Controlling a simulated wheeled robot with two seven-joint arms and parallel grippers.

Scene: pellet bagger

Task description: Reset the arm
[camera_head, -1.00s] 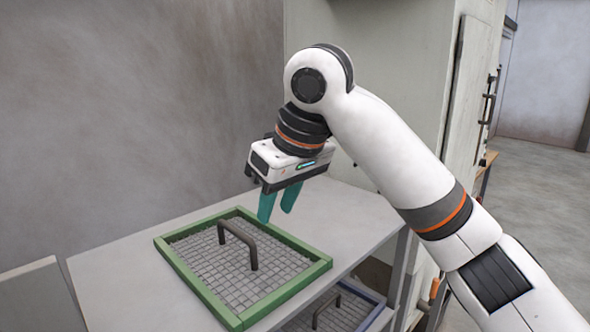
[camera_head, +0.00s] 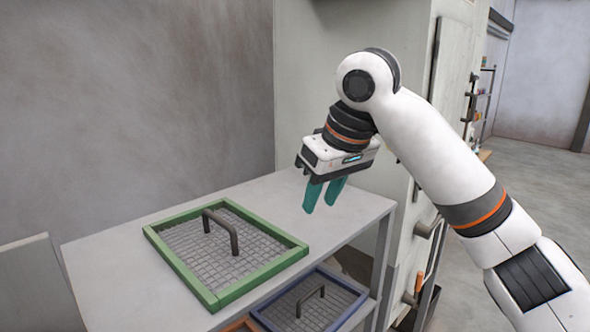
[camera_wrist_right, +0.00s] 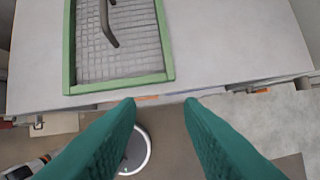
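My right gripper (camera_head: 322,194) has teal fingers and hangs in the air to the right of the green-framed mesh tray, above the right part of the table top. In the right wrist view its two fingers (camera_wrist_right: 162,102) stand apart with nothing between them. My white right arm comes in from the right. My left gripper is not in view.
The green-framed tray (camera_head: 216,299) with a dark handle lies on the grey table (camera_head: 110,300); it also shows in the right wrist view (camera_wrist_right: 168,60). A blue-framed tray (camera_head: 262,318) sits on the shelf below. A large pale cabinet (camera_head: 320,70) stands behind the table.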

